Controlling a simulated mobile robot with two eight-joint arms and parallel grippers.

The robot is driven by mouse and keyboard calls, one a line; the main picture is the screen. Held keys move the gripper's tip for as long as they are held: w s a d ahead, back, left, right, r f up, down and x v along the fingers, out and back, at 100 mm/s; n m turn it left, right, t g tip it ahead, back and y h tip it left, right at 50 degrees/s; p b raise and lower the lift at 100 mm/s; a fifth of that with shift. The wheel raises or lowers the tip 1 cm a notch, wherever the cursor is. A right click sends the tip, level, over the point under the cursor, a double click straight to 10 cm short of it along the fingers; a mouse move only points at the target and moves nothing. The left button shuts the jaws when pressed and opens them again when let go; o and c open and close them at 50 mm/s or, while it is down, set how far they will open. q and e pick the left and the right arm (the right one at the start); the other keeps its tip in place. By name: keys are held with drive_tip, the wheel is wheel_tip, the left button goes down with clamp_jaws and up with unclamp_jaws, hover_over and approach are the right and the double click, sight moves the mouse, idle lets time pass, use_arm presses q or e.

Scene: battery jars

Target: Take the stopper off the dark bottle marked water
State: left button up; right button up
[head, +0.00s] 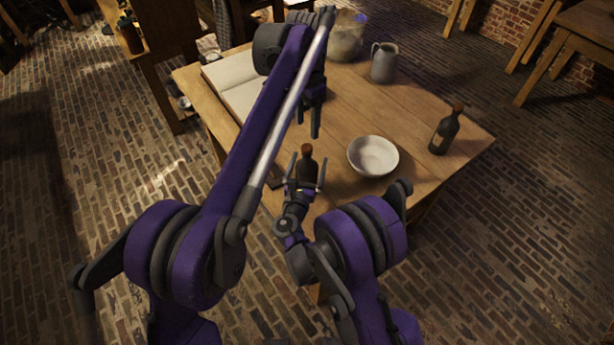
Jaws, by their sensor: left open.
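A dark bottle (308,168) with a brown stopper (307,149) in its neck stands at the near edge of the table. My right gripper (306,172) has a finger on either side of this bottle; whether they press on it I cannot tell. My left gripper (310,122) is open, fingers pointing down, above the table and farther back than the stopper. A second dark bottle (441,136) with a pale label and a brown stopper (458,108) stands upright at the table's right. No writing is readable on either bottle.
A white bowl (373,156) sits between the two bottles on the wooden table (418,108). A grey jug (384,63) and a large glass jar (345,40) stand at the back. An open book (232,80) lies at the left, partly behind my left arm.

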sight(307, 147)
drive_tip(key=shift+w+d, duration=0.2)
drive_tip(key=shift+w, duration=0.5)
clamp_jaws()
use_arm(q)
drive_tip(key=shift+o, duration=0.9)
drive_tip(key=shift+s+r, duration=0.1)
drive_tip(key=shift+s+a+r+n+t, duration=0.1)
drive_tip(key=shift+s+r+n+t, duration=0.35)
drive_tip(key=shift+n, duration=0.35)
drive_tip(key=shift+s+r+n+t+h, duration=0.7)
drive_tip(key=shift+s+n+t, duration=1.1)
drive_tip(key=shift+n, duration=1.5)
drive_tip(key=x, duration=0.3)
drive_tip(key=a+x, duration=0.1)
drive_tip(key=x, duration=0.7)
drive_tip(key=shift+s+a, duration=0.1)
drive_tip(key=shift+a, duration=0.05)
drive_tip(key=shift+c, duration=0.3)
